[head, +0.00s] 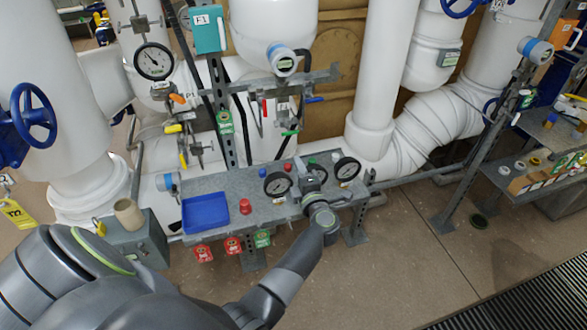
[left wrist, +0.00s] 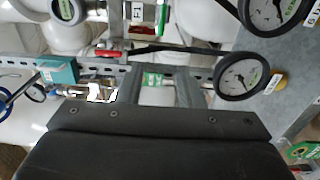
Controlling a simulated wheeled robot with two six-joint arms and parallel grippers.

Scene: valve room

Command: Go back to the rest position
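My left arm comes in from the lower left of the head view and reaches over the grey metal shelf (head: 222,183). My left gripper (head: 304,170) is above the shelf, between two round gauges, the left gauge (head: 277,184) and the right gauge (head: 347,169). In the left wrist view my left gripper (left wrist: 159,82) shows two dark fingers apart, with a green label visible between them and nothing held. A gauge (left wrist: 241,78) is to the right of the fingers there. The wrist hides part of the shelf in the head view. My right gripper is not in view.
A blue tray (head: 205,212) and a red knob (head: 245,206) are on the shelf. Red and green tags (head: 233,246) hang at its front. A grey box with a tan cup (head: 128,213) is near my arm. White pipes stand behind; open floor (head: 400,260) lies right.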

